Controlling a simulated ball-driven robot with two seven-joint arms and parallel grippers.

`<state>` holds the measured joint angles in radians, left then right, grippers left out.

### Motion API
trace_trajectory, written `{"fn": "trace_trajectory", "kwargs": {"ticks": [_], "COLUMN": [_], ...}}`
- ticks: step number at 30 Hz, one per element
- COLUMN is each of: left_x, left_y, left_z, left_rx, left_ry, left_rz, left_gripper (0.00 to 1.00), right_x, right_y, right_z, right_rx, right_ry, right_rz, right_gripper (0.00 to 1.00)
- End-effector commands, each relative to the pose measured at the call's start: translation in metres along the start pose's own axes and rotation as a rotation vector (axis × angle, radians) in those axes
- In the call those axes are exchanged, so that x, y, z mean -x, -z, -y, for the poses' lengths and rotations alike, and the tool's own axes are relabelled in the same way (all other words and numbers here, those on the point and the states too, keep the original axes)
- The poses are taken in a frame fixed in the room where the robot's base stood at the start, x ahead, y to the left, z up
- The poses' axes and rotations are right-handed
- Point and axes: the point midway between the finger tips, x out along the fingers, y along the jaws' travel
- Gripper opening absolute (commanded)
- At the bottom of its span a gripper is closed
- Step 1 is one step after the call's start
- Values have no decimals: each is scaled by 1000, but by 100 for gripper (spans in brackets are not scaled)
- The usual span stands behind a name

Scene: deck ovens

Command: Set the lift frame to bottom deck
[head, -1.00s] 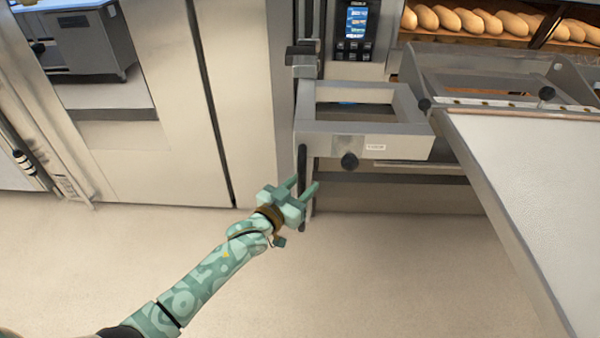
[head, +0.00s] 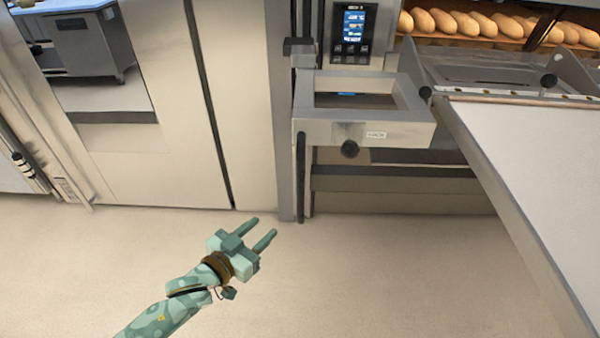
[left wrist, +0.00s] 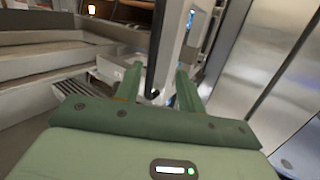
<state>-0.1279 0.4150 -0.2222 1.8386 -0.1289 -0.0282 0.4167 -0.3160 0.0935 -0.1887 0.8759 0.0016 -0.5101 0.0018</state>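In the left wrist view the end of a dark bar (left wrist: 153,92) shows beyond and between my open fingers, not gripped. My right gripper is not in view.
A wide pale loader board (head: 540,165) joins the frame's right side and fills the right. Bread loaves (head: 470,24) lie in a lit deck behind it. A control panel (head: 353,33) is above the frame. The floor (head: 370,270) below is clear.

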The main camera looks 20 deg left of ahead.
Motion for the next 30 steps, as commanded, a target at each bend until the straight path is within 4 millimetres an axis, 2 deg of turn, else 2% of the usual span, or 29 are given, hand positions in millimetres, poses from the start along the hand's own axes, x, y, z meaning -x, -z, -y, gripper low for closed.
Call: {"fn": "trace_trajectory", "kwargs": {"ticks": [1, 3, 6, 11, 14, 24, 30], "left_x": [14, 23, 23, 10, -8, -94, -128], "left_y": [17, 44, 74, 72, 74, 82, 86], "left_z": [-1, -2, -4, -3, -3, -4, -4], "left_rx": [-6, -4, 19, 58, 55, 56, 57], "left_ry": [-5, -9, -10, -9, -9, -9, -10], "left_rz": [-22, -65, -122, -117, -118, -115, -115], "left_gripper": [39, 39, 39, 39, 39, 39, 39], "right_x": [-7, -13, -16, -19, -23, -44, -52], "right_y": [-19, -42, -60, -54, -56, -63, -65], "right_z": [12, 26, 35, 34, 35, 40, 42], "right_rx": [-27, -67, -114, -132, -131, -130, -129], "right_ry": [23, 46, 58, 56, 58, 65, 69], "right_rz": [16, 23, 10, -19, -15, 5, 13], "right_gripper": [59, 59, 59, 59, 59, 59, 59]}}
